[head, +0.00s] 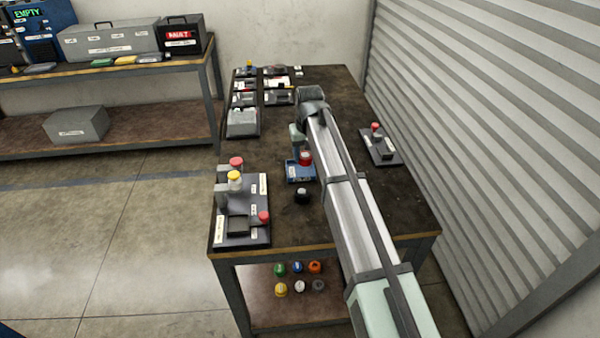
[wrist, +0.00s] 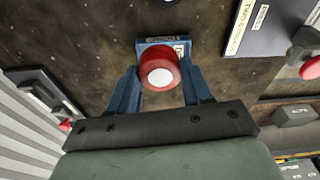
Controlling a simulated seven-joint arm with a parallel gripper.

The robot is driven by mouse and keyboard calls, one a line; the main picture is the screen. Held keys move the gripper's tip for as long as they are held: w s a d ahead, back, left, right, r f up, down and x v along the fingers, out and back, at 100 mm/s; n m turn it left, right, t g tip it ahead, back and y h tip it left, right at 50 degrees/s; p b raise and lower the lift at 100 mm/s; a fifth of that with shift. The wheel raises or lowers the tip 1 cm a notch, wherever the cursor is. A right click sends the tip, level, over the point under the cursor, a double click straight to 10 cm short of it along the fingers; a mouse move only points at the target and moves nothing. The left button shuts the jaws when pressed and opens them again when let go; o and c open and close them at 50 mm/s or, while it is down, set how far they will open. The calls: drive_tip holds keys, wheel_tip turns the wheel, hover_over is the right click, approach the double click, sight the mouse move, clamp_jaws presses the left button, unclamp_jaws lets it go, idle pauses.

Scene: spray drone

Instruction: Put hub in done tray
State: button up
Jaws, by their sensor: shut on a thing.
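The hub, a red cylinder with a white round top, is between the blue fingers of my gripper (wrist: 160,86) in the wrist view (wrist: 158,72). The fingers are shut on its sides. In the head view the red hub (head: 305,158) shows at the small blue tray (head: 292,178), beneath my arm's end. The tray also shows behind the hub in the wrist view (wrist: 146,43), with a small label that I cannot read fully. The hub overlaps the tray in both views. I cannot tell whether it touches the tray floor.
A black round part (head: 302,196) stands just in front of the tray. A dark fixture board (head: 243,228) with red and yellow knobs is at the front left. Another board (head: 381,150) is on the right. Several small trays and a grey box (head: 243,123) fill the back left.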

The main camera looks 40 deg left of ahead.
drive_tip(key=n, duration=0.1)
hover_over(300, 171)
drive_tip(key=shift+s+d+f+n, duration=0.15)
drive_tip(key=shift+f+n, duration=0.35)
drive_tip(key=shift+f, duration=1.9)
drive_tip(key=shift+w+d+f+n, duration=0.1)
drive_tip(key=shift+f+n, duration=0.4)
drive_tip(key=shift+f, duration=1.85)
drive_tip(key=shift+f, duration=0.15)
drive_tip(key=o, duration=1)
drive_tip(key=shift+c, duration=0.2)
wheel_tip(300, 171, up, 12)
drive_tip(key=d, duration=0.1)
drive_tip(key=shift+s+d, duration=0.3)
drive_tip(key=shift+s, duration=0.1)
